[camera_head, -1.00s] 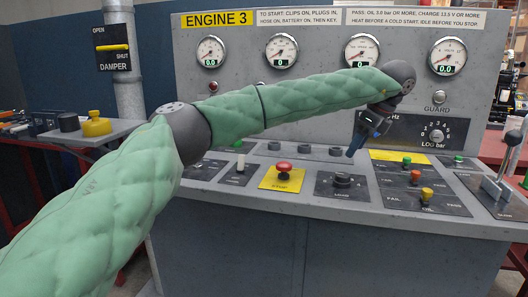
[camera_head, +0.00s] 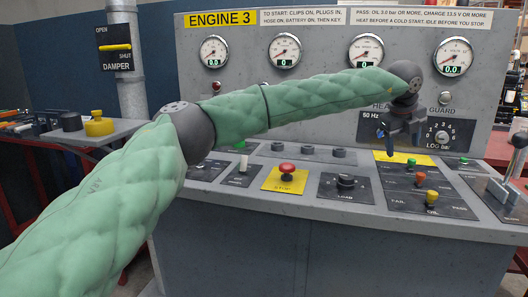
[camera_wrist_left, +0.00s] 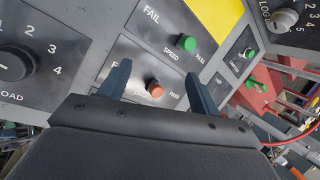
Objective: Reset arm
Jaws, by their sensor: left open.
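My left arm, in a green quilted sleeve, reaches from the lower left across the grey engine console. My left gripper (camera_head: 402,146) hangs above the console's right part, in front of the upright panel. In the left wrist view my left gripper (camera_wrist_left: 158,82) has its two blue fingers apart, with nothing held between them. An orange-red knob (camera_wrist_left: 155,89) on the FAIL/PASS plate shows between the fingers there, below them. It also shows in the head view as a red-orange knob (camera_head: 419,179). My right gripper is in neither view.
A red STOP button (camera_head: 287,169), a black LOAD knob (camera_head: 345,182), a yellow knob (camera_head: 432,197) and a green knob (camera_head: 411,163) stand up from the console. A lever (camera_head: 512,170) stands at the right. A yellow object (camera_head: 99,124) sits on the left side table.

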